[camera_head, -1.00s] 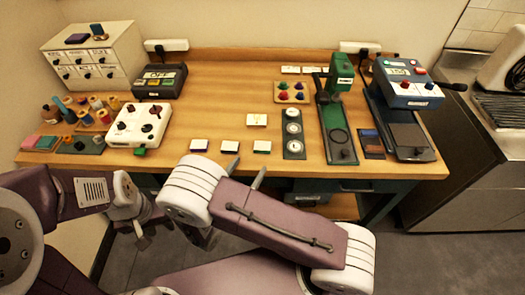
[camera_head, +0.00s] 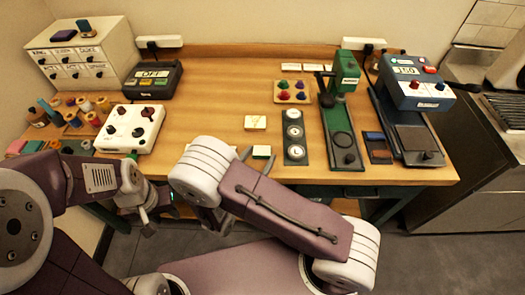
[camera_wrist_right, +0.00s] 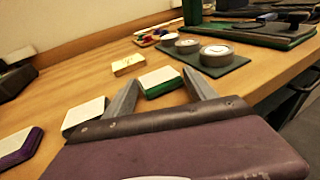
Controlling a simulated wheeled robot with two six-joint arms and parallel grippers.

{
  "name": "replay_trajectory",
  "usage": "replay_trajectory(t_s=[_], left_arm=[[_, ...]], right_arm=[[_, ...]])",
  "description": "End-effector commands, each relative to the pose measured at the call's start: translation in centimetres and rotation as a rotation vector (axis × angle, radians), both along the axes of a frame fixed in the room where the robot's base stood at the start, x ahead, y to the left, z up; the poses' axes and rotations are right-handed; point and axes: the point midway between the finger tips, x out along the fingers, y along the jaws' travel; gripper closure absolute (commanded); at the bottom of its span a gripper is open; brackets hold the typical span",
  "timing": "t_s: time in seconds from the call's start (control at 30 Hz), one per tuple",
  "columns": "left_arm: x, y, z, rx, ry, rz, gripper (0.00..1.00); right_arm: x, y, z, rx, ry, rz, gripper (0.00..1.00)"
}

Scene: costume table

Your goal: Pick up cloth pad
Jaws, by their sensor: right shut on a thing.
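A small white-topped pad with a green edge (camera_head: 261,151) lies near the table's front edge. In the right wrist view the pad (camera_wrist_right: 161,78) shows between the two grey fingers of my right gripper (camera_wrist_right: 162,92), which is shut on it. In the head view my right gripper (camera_head: 256,159) is mostly hidden behind its own arm; only its fingertips show beside the pad. A similar pad (camera_wrist_right: 84,116) and a purple-edged one (camera_wrist_right: 20,146) lie to the left. A yellowish pad (camera_head: 256,122) lies behind. My left gripper (camera_head: 147,222) hangs before the table's front left; its jaws are unclear.
A dark green plate with three round dials (camera_head: 294,138) stands just right of the pad. A white box with knobs (camera_head: 131,129) and thread spools (camera_head: 70,115) are at the left. A green press (camera_head: 341,120) and a blue machine (camera_head: 412,85) stand at the right.

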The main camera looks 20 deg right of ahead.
Motion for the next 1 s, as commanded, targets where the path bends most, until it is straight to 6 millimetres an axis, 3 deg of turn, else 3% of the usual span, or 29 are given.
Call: replay_trajectory(t_s=[0.03,0.1,0.43,0.67,1.0], left_arm=[[0.0,0.0,0.0,0.000,0.000,0.000,0.64],[0.0,0.0,0.0,0.000,0.000,0.000,0.64],[0.0,0.0,0.1,0.000,0.000,0.000,0.64],[0.0,0.0,0.6,0.000,0.000,0.000,0.64],[0.0,0.0,0.6,0.000,0.000,0.000,0.64]], right_arm=[[0.0,0.0,0.0,0.000,0.000,0.000,0.59],[0.0,0.0,0.0,-0.001,-0.001,0.000,0.75],[0.0,0.1,0.5,0.004,0.001,0.001,0.75],[0.0,0.1,4.3,0.004,-0.003,0.001,0.75],[1.2,-7.8,8.8,0.001,-0.002,-0.007,0.76]])
